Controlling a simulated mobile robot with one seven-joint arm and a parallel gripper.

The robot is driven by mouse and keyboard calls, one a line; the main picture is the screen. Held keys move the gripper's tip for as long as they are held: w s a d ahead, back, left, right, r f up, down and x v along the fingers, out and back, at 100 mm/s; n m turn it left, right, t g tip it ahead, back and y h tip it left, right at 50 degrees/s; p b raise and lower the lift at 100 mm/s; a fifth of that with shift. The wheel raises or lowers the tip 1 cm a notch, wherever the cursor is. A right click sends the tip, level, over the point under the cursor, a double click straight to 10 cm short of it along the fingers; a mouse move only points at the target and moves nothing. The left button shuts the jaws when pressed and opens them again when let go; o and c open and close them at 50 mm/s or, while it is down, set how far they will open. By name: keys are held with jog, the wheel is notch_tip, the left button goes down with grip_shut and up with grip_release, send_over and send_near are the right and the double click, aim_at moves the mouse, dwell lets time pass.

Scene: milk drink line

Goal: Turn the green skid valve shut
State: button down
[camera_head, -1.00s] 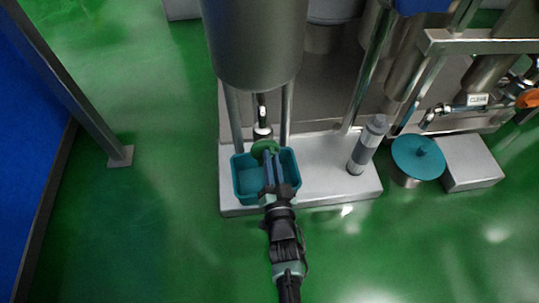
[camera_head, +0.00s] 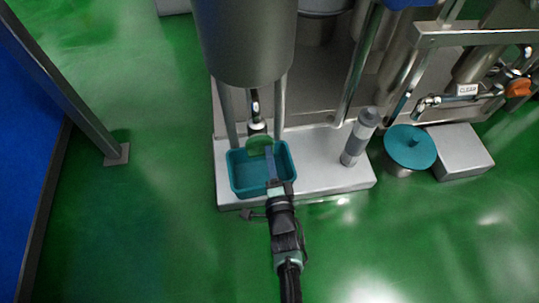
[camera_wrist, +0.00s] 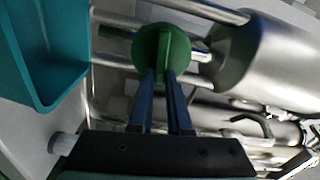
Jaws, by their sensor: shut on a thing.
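The green skid valve (camera_head: 257,145) sits at the foot of the steel pipe below the tank, above the back of a teal bin. In the wrist view its round green handle (camera_wrist: 146,46) has a raised bar across its face. My gripper (camera_wrist: 160,73) has its two blue fingers closed on that bar, one on each side. In the head view my gripper (camera_head: 268,150) reaches over the bin from the front, fingers seen nearly edge-on. The fingers partly hide the handle, and the valve body behind it is hidden.
The teal bin (camera_head: 236,183) stands on a pale plinth (camera_head: 315,182) under my gripper. A grey cylinder (camera_head: 359,138) stands on the plinth to the right. A teal-lidded pot (camera_head: 409,148) and a steel box (camera_head: 461,152) are further right. Green floor is clear in front.

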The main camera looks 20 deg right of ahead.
jog(key=shift+f+m, duration=0.2)
jog(key=shift+m, duration=0.7)
jog(key=c, duration=0.9)
grip_release()
jog(key=shift+o, duration=0.2)
jog(key=p+v, duration=0.5)
jog(key=v, duration=0.8)
